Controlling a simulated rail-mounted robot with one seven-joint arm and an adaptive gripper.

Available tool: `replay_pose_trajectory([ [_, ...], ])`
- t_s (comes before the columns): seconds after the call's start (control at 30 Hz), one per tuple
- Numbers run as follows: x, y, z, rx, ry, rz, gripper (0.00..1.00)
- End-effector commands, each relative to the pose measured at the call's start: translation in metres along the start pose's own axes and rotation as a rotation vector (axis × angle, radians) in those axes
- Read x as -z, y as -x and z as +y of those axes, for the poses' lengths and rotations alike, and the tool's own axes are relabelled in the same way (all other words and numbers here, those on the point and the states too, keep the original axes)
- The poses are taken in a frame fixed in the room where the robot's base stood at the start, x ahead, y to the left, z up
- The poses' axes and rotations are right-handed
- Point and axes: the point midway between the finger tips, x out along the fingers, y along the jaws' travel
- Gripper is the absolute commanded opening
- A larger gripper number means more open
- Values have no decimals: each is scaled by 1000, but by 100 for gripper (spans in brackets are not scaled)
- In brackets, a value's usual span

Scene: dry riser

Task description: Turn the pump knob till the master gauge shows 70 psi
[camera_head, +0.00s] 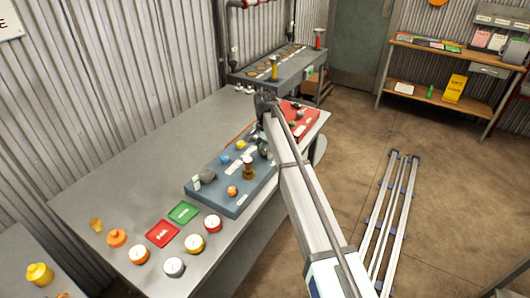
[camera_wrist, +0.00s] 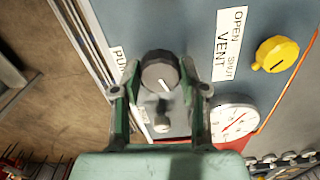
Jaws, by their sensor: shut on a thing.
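The pump knob (camera_wrist: 158,72) is dark grey and round with a white pointer line. It sits on the blue-grey panel (camera_wrist: 195,22) beside a partly covered label starting "PU" (camera_wrist: 118,60). My gripper (camera_wrist: 160,68) is shut on the knob, a finger on each side; it also shows in the head view (camera_head: 266,104), above the bench. A white round gauge (camera_wrist: 236,118) lies right of the gripper in the wrist view, partly hidden by it. Its red marking shows, but I cannot read its value or tell whether it is the master gauge.
A yellow knob (camera_wrist: 274,54) is near the "OPEN SHUT VENT" label (camera_wrist: 229,45). On the bench (camera_head: 110,180) are a red panel (camera_head: 305,116), a green plate (camera_head: 184,212), a red plate (camera_head: 162,233) and several loose gauges. Rails (camera_head: 392,215) run on the floor at right.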

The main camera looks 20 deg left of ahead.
Motion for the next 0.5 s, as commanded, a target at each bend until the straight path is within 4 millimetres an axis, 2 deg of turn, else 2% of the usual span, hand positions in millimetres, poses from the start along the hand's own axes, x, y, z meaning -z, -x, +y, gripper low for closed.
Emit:
replay_pose_trajectory([
  [0.5,-1,-2,1,-2,-491,-2,8],
])
